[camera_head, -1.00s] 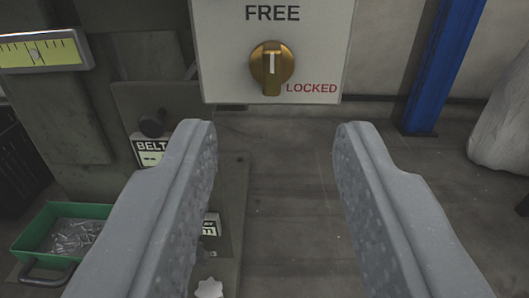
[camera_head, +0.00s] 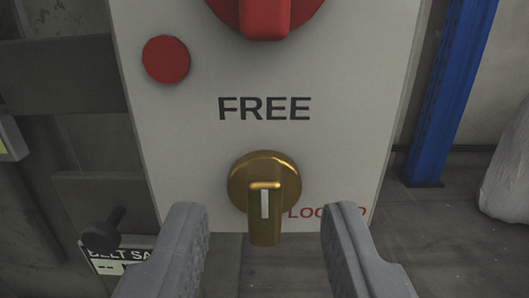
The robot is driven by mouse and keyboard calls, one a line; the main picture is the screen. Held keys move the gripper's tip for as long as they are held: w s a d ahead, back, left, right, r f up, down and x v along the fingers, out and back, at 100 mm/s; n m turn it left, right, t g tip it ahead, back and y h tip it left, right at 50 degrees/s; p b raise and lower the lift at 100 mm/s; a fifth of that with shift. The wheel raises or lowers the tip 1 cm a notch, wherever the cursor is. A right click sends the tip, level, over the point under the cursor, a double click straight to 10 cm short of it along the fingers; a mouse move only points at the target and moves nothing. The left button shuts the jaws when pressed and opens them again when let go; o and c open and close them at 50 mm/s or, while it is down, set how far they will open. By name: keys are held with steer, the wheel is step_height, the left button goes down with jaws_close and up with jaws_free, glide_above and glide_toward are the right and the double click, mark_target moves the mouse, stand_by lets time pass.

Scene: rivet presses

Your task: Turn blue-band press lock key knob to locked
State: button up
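The brass lock key knob (camera_head: 264,190) sits low on a pale panel (camera_head: 350,90). Its handle points downward toward me, with a white mark on it. The word FREE is printed above the knob. The red word LOCKED is to its lower right, partly hidden by my right finger. My gripper (camera_head: 262,225) is open and empty. Its two grey fingers stand left and right of the knob's handle, with clear gaps on both sides. I see no contact. No blue band shows in this view.
A large red knob (camera_head: 264,15) is cut off at the top of the panel. A red button (camera_head: 166,59) is at the upper left. A dark knob (camera_head: 104,230) is beside a BELT label at lower left. A blue post (camera_head: 451,95) stands at right.

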mark_target(264, 188)
steer(key=shift+w, duration=1.5)
jaws_close()
steer(key=shift+a, duration=0.1)
